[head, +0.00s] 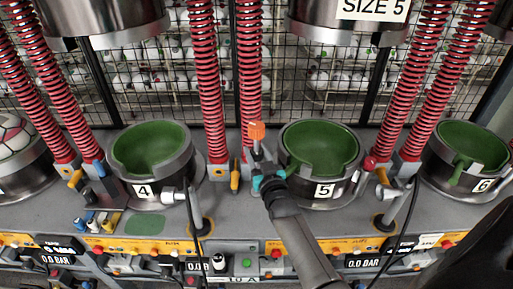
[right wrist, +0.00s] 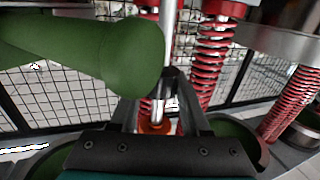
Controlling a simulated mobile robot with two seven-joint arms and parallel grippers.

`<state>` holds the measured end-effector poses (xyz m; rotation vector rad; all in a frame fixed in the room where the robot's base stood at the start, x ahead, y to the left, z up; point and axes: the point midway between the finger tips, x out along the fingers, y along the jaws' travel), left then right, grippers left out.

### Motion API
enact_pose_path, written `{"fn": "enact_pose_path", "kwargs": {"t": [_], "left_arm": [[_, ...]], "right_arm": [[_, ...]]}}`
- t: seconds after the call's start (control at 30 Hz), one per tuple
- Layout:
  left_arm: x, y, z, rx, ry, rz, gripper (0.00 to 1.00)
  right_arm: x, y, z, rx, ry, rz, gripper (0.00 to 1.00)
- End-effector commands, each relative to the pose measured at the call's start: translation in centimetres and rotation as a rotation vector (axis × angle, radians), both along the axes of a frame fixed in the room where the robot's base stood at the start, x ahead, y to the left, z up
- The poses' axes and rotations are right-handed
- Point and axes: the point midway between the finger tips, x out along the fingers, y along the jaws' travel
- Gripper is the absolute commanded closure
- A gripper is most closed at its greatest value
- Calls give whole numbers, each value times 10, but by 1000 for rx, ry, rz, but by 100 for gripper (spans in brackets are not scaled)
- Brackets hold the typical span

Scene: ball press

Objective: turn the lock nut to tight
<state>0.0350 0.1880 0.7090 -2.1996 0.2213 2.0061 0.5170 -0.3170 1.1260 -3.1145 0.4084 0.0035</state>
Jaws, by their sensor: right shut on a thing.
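An orange piece (head: 256,131), which I take to be the lock nut, stands between the cups marked 4 and 5 in the head view. My right gripper (head: 257,166) reaches up to it from the front and is shut on it. In the right wrist view an orange ring-like part (right wrist: 156,127) shows between the dark fingers (right wrist: 165,105), below a bright metal rod (right wrist: 169,40). The fingers hide part of it, so how far it is turned cannot be told. My left gripper is not in view.
The green-lined cup 5 (head: 322,146) is close right of the gripper, cup 4 (head: 151,150) to its left. Red springs (head: 249,70) rise close behind. A yellow lever (head: 235,181) is just left. A large green rounded shape (right wrist: 130,60) fills the wrist view's upper left.

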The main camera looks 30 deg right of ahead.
Motion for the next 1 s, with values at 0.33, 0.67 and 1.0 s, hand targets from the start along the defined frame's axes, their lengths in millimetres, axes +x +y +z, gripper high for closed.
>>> {"fn": "enact_pose_path", "kwargs": {"t": [0.33, 0.67, 1.0], "left_arm": [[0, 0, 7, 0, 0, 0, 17], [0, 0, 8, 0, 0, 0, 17], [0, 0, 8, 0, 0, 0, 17]], "right_arm": [[1, 0, 1, 0, -3, -71, 100], [1, 0, 2, -2, -5, -81, 100], [1, 0, 2, -1, -5, -80, 35]]}}
